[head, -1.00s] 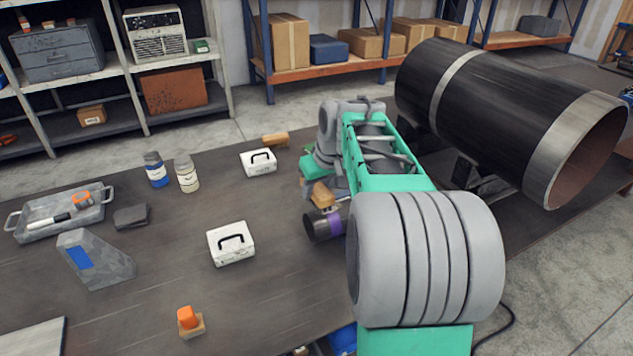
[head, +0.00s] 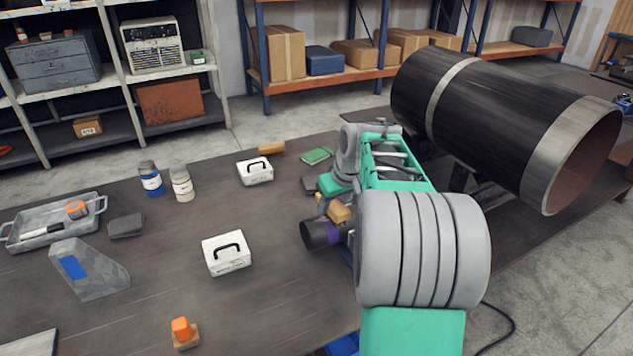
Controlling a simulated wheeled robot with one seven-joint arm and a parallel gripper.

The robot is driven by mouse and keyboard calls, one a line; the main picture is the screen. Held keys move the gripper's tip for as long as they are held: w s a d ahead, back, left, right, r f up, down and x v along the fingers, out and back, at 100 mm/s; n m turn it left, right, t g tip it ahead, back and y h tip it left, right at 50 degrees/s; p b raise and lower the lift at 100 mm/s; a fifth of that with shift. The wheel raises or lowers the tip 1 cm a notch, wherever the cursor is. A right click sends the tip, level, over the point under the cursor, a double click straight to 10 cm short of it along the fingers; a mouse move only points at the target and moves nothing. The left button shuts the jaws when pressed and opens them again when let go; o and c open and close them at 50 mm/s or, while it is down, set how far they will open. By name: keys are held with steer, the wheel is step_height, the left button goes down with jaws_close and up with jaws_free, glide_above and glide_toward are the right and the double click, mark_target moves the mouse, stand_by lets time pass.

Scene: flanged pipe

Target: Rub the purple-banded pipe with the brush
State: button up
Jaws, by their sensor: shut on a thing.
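The purple-banded pipe (head: 315,235) is a short dark pipe lying on the table, with a purple band (head: 334,232) near its visible end. Its right part is hidden behind my arm. The brush (head: 341,214), a tan wooden block, shows just above the purple band, beside my arm. My gripper (head: 326,204) is mostly hidden by my arm and is shut on the brush. I cannot tell whether the bristles touch the pipe.
A large black flanged pipe (head: 490,115) lies at the right behind my arm. White cases (head: 227,254), bottles (head: 151,181), a grey tray (head: 30,238), a grey wedge (head: 95,277) and an orange-topped block (head: 183,333) stand to the left. A green pad (head: 317,156) lies behind.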

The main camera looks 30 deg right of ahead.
steer(key=shift+s+d+p, duration=0.1)
steer(key=shift+d+p, duration=0.3)
steer(key=shift+d, duration=1)
steer(key=shift+a+f, duration=0.15)
steer(key=shift+w+a+b, duration=0.15)
steer(key=shift+a+b, duration=0.45)
steer(key=shift+a, duration=1.3)
steer(key=shift+w+a+b, duration=0.1)
steer(key=shift+a+b, duration=0.5)
steer(key=shift+a, duration=1.3)
step_height(320, 180, up, 3)
steer(key=shift+a+f+p, duration=0.1)
steer(key=shift+f+p, duration=0.1)
steer(key=shift+p, duration=0.45)
steer(key=shift+r+p, duration=2.05)
steer(key=shift+r, duration=0.9)
